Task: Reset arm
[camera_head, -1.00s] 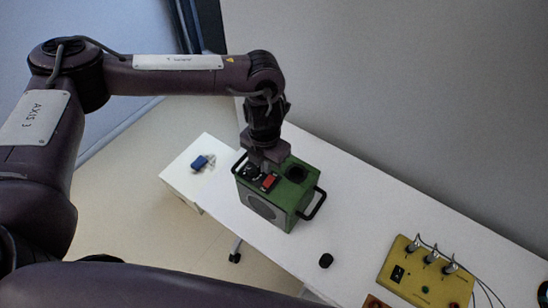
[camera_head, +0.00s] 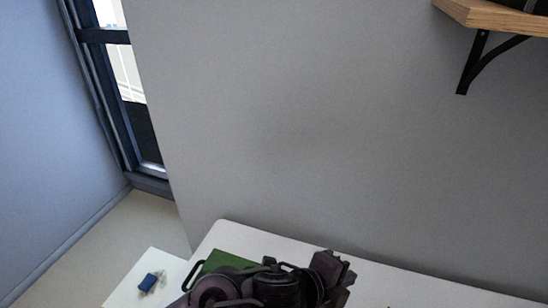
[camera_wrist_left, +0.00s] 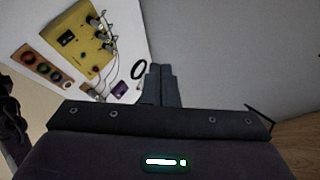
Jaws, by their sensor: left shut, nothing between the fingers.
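My left gripper (camera_head: 342,272) is low in the head view, at the end of my folded dark arm, over the white table. Its fingers show in the left wrist view (camera_wrist_left: 161,84), closed together with nothing between them. The green speaker box (camera_head: 228,260) is behind my arm in the head view. Only part of its top and a black handle show; the rest is hidden. My right gripper is in neither view.
A white table (camera_head: 232,228) runs along the grey wall. A wooden shelf (camera_head: 480,14) is on the wall at upper right. A blue object (camera_head: 149,282) lies on a white surface at lower left. The wrist view shows a yellow box (camera_wrist_left: 78,42) with cables and a panel with coloured rings (camera_wrist_left: 42,68).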

